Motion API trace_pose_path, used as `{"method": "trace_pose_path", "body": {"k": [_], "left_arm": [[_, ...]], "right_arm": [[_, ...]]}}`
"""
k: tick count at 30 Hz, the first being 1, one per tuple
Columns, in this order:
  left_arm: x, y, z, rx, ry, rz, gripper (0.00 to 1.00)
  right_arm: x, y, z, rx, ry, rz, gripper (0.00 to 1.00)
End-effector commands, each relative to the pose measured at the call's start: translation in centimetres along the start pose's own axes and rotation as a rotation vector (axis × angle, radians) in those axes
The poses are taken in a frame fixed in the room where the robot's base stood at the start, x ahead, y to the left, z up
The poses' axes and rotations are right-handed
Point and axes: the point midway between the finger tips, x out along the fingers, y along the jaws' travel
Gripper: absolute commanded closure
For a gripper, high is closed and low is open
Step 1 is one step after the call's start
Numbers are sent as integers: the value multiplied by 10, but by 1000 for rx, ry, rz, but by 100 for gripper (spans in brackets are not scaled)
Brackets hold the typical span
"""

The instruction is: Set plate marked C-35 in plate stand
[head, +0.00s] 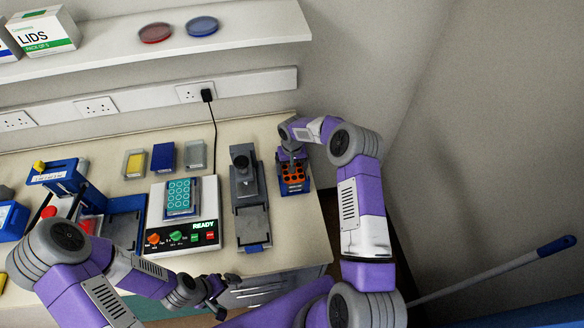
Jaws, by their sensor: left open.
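A plate with teal wells (180,196) lies on the white device with a READY display (207,240). A yellow-topped plate (135,163), a blue plate (163,158) and a grey plate (195,154) stand in a row behind it. No C-35 mark is readable, and I cannot tell which item is the plate stand. My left gripper (222,292) is open and empty at the bench's front edge, apart from the plates. My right gripper (292,153) is over an orange and blue rack (294,180) at the right; its jaws are too small to read.
A tall grey instrument (251,222) stands between the white device and the rack. Blue equipment (125,218) crowds the left of the bench. A shelf (230,35) above holds a red dish (155,33), a blue dish (202,26) and a LIDS box (43,32).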

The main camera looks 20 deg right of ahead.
Motion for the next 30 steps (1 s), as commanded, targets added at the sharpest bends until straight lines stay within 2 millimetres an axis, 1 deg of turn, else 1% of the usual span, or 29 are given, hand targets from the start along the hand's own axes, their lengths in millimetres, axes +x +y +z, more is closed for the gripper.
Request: {"method": "trace_pose_path", "body": {"k": [8,9,10,18,22,26,30], "left_arm": [[7,-2,0,0,0,0,0],[6,-2,0,0,0,0,0],[5,-2,0,0,0,0,0],[4,-2,0,0,0,0,0],[-3,1,0,0,0,0,0],[-14,5,0,0,0,0,0],[-28,11,1,0,0,0,0]], "right_arm": [[6,0,0,-1,0,1,44],[5,0,0,-1,0,0,5],[4,0,0,-1,0,0,0],[3,0,0,-1,-1,0,0],[-3,0,0,0,-1,0,0],[-32,0,-1,-1,2,1,0],[-65,0,0,0,2,0,0]]}}
